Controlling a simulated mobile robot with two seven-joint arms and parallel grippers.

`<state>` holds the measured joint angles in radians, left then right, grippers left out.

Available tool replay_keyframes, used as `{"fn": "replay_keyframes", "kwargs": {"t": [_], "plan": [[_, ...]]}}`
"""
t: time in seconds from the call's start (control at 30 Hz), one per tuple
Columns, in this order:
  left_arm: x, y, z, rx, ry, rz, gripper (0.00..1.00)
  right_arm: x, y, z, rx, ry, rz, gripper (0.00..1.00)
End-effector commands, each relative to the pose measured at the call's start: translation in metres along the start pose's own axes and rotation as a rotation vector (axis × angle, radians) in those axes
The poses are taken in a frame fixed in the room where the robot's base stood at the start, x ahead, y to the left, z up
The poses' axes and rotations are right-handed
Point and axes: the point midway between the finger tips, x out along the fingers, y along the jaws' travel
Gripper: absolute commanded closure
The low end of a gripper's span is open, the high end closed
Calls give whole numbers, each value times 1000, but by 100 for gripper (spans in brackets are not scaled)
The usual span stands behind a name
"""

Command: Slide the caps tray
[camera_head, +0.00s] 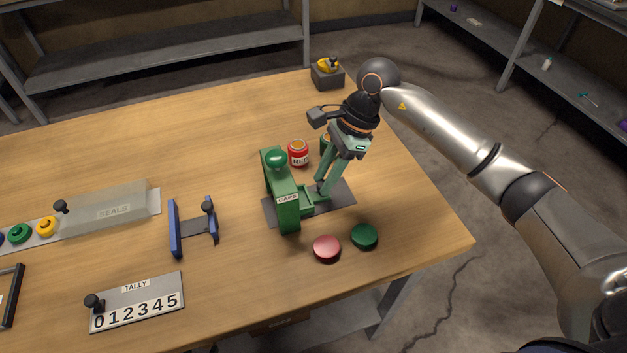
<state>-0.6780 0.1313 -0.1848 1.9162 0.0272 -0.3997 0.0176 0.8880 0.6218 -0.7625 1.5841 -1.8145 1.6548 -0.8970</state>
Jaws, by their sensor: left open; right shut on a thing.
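A red cap (327,249) and a green cap (364,236) lie on the table in front. My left gripper is not in view.
To the left are a blue stand (175,230), a TALLY plate (137,302) and a SEALS box (113,207). A dark box (327,78) stands at the far edge.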

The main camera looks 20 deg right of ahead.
Motion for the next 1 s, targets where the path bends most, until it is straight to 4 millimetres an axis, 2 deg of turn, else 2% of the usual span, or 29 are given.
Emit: {"fn": "replay_keyframes", "kwargs": {"t": [0.03,0.13,0.3,0.5,0.73,0.77,1.0], "plan": [[7,0,8,0,-4,2,43,-2,-2,-17,6,6,-7,100],[14,4,16,0,-15,10,43,-13,-2,-42,6,5,-8,100],[20,15,10,3,-5,35,43,-28,-1,-73,4,3,-5,100],[22,15,-1,8,12,39,43,-35,0,-82,1,2,-4,100],[22,14,-1,11,11,38,43,-36,0,-84,4,5,-5,100],[22,14,-1,11,11,38,43,-36,-1,-84,5,5,-5,66],[21,14,2,10,7,37,43,-34,0,-82,2,2,-3,39]]}}
